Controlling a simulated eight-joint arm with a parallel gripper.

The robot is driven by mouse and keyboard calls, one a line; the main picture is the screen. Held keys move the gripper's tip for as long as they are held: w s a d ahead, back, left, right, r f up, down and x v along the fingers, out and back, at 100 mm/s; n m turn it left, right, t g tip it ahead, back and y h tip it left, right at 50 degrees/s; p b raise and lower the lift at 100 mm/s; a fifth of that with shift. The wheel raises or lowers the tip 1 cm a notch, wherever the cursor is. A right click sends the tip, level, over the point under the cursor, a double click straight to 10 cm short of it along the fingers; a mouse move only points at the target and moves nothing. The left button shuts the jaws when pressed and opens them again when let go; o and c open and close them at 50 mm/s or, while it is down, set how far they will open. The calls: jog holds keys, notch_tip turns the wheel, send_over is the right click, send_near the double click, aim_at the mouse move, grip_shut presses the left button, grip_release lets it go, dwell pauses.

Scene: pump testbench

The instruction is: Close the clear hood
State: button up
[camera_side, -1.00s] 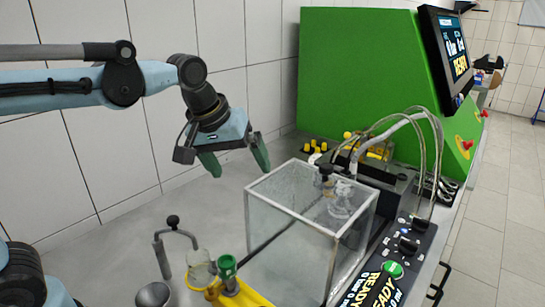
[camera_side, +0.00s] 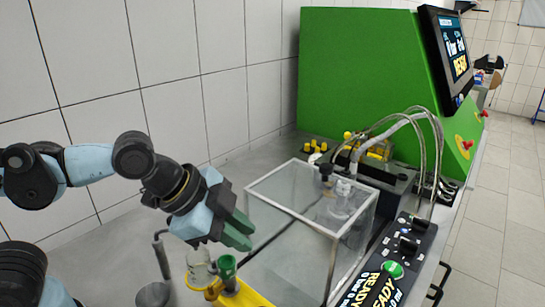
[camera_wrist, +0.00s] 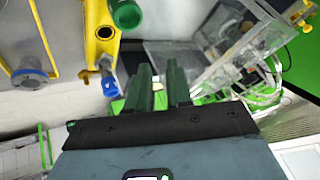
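The clear hood (camera_side: 312,245) is a see-through box with pale edges on the bench, in the middle of the side view. A pump fitting with hoses shows through it. I cannot tell whether the hood sits fully down. Its clear panels also show at the upper right of the wrist view (camera_wrist: 222,68). My gripper (camera_side: 244,232) is just left of the hood, pointing towards its left side. Its green fingers are a narrow gap apart in the wrist view (camera_wrist: 160,75), with nothing held between them. I cannot tell whether a fingertip touches the hood.
A yellow holder (camera_side: 240,294) with a green cylinder (camera_side: 227,268) stands just below my gripper. A clear glass (camera_side: 199,270) and a metal cup (camera_side: 152,296) are beside it. The green machine (camera_side: 365,80) is behind the hood. A control panel with a green button (camera_side: 393,269) lies to the right.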

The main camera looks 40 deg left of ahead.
jog(key=d+m, duration=0.1)
jog(key=s+d+m, duration=0.1)
jog(key=d+m+h, duration=0.1)
jog(key=d, duration=0.1)
jog(key=shift+s+d+r+m+g, duration=0.1)
jog(key=shift+s+r+m+g, duration=0.2)
jog(key=shift+r+m, duration=0.1)
grip_shut()
jog(key=shift+m, duration=0.5)
jog(key=shift+w+d+f, duration=0.75)
jog(key=shift+w+f, duration=0.55)
jog(key=shift+w, duration=0.1)
jog(key=shift+w+d+f, duration=0.75)
jog(key=shift+w+f, duration=0.6)
jog(key=shift+w, duration=0.1)
jog(key=shift+w+d+f, duration=0.75)
jog(key=shift+w+f, duration=0.55)
jog(key=shift+w, duration=0.1)
jog(key=w, duration=1.7)
